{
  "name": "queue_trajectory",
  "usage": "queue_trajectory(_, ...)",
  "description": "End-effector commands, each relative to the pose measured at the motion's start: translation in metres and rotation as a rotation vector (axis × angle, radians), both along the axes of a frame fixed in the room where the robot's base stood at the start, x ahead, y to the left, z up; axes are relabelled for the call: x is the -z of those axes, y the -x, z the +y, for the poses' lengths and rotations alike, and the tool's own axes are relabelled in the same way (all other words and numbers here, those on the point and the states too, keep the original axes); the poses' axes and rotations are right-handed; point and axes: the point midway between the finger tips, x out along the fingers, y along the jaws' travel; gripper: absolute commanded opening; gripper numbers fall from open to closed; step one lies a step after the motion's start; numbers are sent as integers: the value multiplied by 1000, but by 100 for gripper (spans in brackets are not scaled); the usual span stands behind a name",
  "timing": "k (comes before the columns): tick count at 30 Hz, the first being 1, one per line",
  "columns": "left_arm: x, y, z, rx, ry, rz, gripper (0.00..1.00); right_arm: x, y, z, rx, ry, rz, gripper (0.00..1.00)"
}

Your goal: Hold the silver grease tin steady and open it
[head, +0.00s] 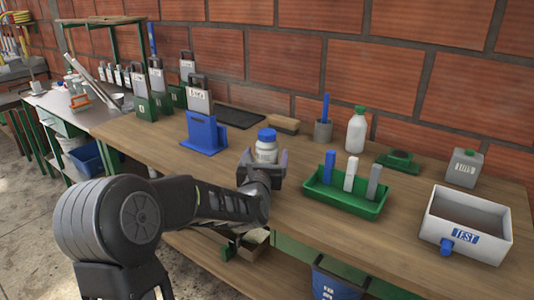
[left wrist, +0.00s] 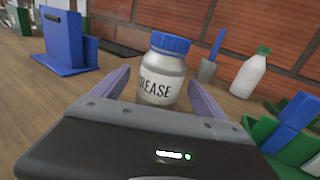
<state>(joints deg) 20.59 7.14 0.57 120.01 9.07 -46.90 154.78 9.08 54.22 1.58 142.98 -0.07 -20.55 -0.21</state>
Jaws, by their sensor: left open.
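The silver grease tin (head: 266,150) stands upright on the wooden bench, with a blue lid (head: 267,135) on top. Whether the fingers touch the tin cannot be told. The lower part of the tin is hidden by the gripper. My right gripper is not in view.
A green tray (head: 340,205) with markers stands to the right of the tin, and a blue holder (head: 205,132) to its left. A white TEST bin (head: 440,205) sits far right.

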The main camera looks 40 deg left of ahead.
Motion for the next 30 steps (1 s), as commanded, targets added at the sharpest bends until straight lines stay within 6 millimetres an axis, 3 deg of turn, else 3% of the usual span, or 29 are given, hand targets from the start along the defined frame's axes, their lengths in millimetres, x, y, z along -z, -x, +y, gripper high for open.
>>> queue_trajectory(8,-1,-5,3,-1,0,0,83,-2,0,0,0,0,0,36)
queue_trajectory(18,-1,-44,23,0,0,1,83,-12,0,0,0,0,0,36)
queue_trajectory(30,0,-46,24,0,0,0,83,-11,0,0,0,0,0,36)
